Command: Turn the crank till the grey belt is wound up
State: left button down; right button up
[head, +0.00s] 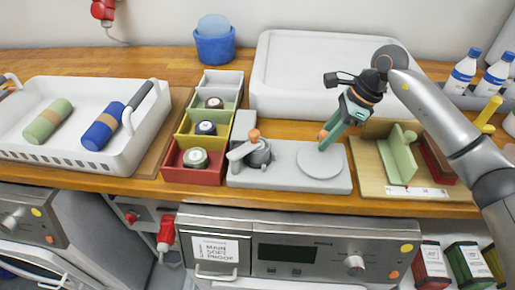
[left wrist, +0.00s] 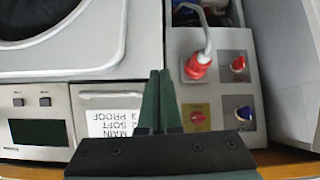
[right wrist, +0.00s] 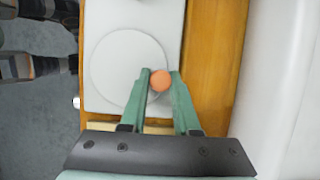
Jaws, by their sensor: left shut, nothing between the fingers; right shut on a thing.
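The winder has a light grey base (head: 285,183) with a round pale disc (head: 320,162) at its right. My right gripper (head: 325,137) is shut on the orange crank knob (right wrist: 161,80), above the disc's far edge in the head view. At the base's left stands a dark grey round part (head: 259,155), with a pale lever (head: 241,151) and another orange knob (head: 254,134) by it. I cannot tell whether the round part is the grey belt, or how much is wound. My left gripper (left wrist: 158,100) is shut and empty, seen only in the left wrist view.
Left of the winder is a row of bins with rolled belts; the red bin (head: 190,174) is nearest. A white basket (head: 85,155) holds green and blue rolls. Right of the winder, a wooden board (head: 370,178) carries a green upright piece (head: 398,157). A white tub (head: 320,75) stands behind.

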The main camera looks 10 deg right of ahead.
jog(key=shift+o, duration=0.2)
jog(key=shift+w+a+r, duration=0.1)
jog(key=shift+w+a, duration=0.15)
jog(key=shift+a, duration=0.5)
jog(key=shift+w+a, duration=0.25)
jog(key=shift+a, duration=1.3)
jog(key=shift+c, duration=0.2)
jog(key=shift+s+a, duration=0.65)
jog(key=shift+a, duration=0.2)
grip_shut()
jog(key=shift+o, duration=1.5)
grip_release()
jog(key=o, duration=0.5)
jog(key=shift+s+d, duration=0.2)
notch_tip(320, 180, up, 8)
jog(key=p, duration=0.5)
